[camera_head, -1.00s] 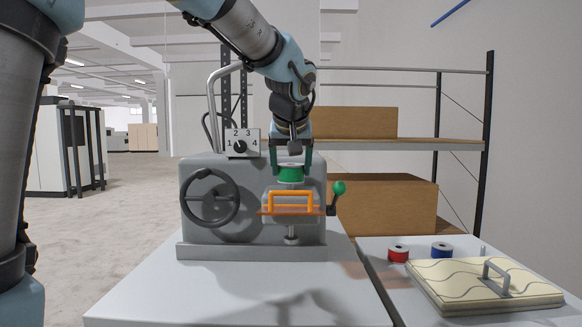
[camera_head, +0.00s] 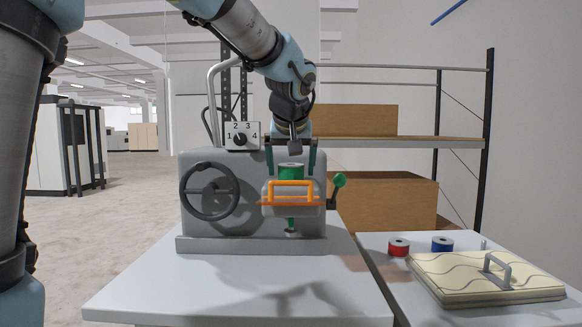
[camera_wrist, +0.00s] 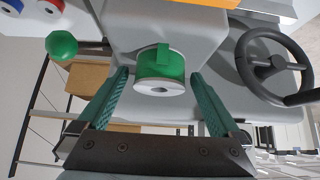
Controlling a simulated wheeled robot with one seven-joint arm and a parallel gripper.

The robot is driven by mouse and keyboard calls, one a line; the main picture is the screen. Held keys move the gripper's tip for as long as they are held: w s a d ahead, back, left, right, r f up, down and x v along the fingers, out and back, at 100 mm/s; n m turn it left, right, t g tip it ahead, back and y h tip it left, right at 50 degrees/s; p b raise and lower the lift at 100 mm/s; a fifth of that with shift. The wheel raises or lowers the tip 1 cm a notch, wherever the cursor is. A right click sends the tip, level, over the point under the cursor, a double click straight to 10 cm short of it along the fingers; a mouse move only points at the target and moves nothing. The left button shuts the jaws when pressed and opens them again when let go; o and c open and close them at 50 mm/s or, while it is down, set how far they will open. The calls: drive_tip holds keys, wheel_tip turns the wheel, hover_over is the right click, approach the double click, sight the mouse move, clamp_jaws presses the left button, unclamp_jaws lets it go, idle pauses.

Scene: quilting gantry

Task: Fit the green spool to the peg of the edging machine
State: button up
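The green spool (camera_head: 291,172) stands upright on the front arm of the grey edging machine (camera_head: 255,170), just behind its orange guard (camera_head: 291,196). In the wrist view the green spool (camera_wrist: 160,66) shows its pale flange and dark centre hole. My gripper (camera_head: 291,165) is open around the spool. In the wrist view my gripper's green fingers (camera_wrist: 160,75) stand on both sides of it, with a gap at each side. The peg is hidden, so how fully the spool sits on it cannot be seen. A small green piece shows on the rod below the guard.
The machine has a black handwheel (camera_head: 210,190), a numbered dial (camera_head: 240,138) and a green-knobbed lever (camera_head: 339,180) close to my gripper. On the right table are a red spool (camera_head: 399,247), a blue spool (camera_head: 442,244) and a quilted pad with a handle (camera_head: 480,277).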

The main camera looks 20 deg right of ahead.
drive_tip(key=b+v, duration=0.1)
drive_tip(key=v, duration=0.9)
drive_tip(key=shift+s+r+b, duration=0.25)
drive_tip(key=shift+r+b, duration=0.05)
drive_tip(key=shift+b, duration=0.1)
drive_tip(key=shift+a, duration=0.1)
